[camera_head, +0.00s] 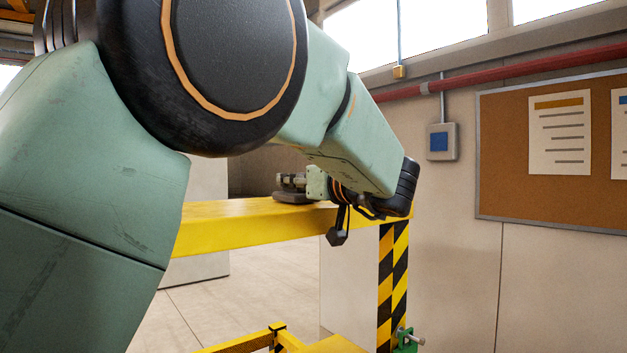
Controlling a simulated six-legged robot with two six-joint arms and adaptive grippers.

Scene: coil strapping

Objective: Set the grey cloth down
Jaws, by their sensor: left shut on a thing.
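My left arm comes in from the left and crosses the upper part of the head view. My left gripper (291,181) is small and far off, over the yellow beam, and points left. It is shut on what looks like the grey cloth (293,197), a small dark grey flat bundle at the beam's top edge. Whether the cloth rests on the beam or hangs just above it, I cannot tell. The fingertips are too small to make out clearly. My right gripper is not in view.
The yellow beam (240,226) runs across the middle to a black-and-yellow striped post (393,285). A green clamp (405,341) sits low on the post. Lower yellow rails (240,342) stand at the bottom. A cork board (560,190) hangs on the right wall.

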